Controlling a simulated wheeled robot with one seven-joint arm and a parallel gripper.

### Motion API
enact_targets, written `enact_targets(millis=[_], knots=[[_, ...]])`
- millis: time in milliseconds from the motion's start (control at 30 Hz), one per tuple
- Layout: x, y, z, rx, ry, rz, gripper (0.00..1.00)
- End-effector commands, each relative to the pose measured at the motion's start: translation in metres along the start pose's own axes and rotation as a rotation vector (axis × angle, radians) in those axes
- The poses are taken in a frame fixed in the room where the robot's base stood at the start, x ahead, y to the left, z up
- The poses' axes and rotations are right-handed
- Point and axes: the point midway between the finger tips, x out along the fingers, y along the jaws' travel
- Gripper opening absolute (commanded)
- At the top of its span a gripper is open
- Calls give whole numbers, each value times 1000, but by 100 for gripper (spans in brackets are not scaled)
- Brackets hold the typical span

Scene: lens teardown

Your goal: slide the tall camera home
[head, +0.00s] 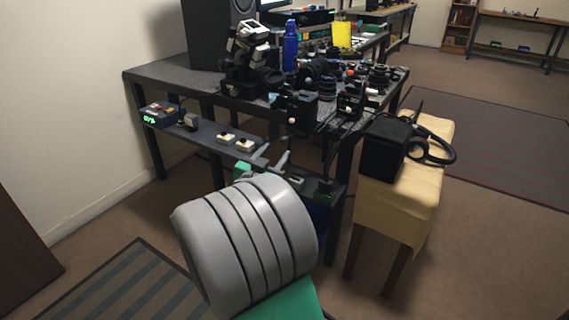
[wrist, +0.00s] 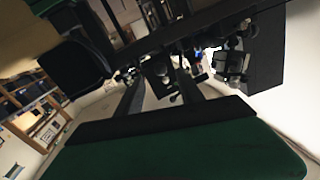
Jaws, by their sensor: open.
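Several black cameras and lens parts crowd the dark speckled workbench (head: 180,75) in the head view. A boxy black camera body (head: 300,108) stands at the bench's front edge, and another dark upright camera-like piece (head: 350,101) stands to its right. I cannot tell which is the tall camera. My gripper (head: 273,158) shows as two pale grey fingers, spread apart and empty, in front of the bench near the lower shelf. My grey arm hides the rest of it. The wrist view shows dark bench-top shapes tilted, with no camera clearly made out.
A lower shelf (head: 205,134) holds small boxes and a green-lit meter (head: 160,114). A cream-covered stool (head: 408,190) with a black box (head: 386,147) and headphones (head: 437,150) stands right of the bench. A blue bottle (head: 290,46) stands behind the cameras. Carpet is clear at right.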

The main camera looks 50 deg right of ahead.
Motion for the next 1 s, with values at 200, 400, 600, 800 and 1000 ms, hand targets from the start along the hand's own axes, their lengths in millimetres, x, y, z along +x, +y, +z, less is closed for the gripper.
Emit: enact_targets(millis=[200,400,600,800,1000], knots=[[35,2,-3,2,8,4,45],[68,0,-3,3,6,1,45],[77,-1,-4,2,5,-2,45],[76,-1,-4,1,4,-2,40],[76,-1,-4,1,4,-2,23]])
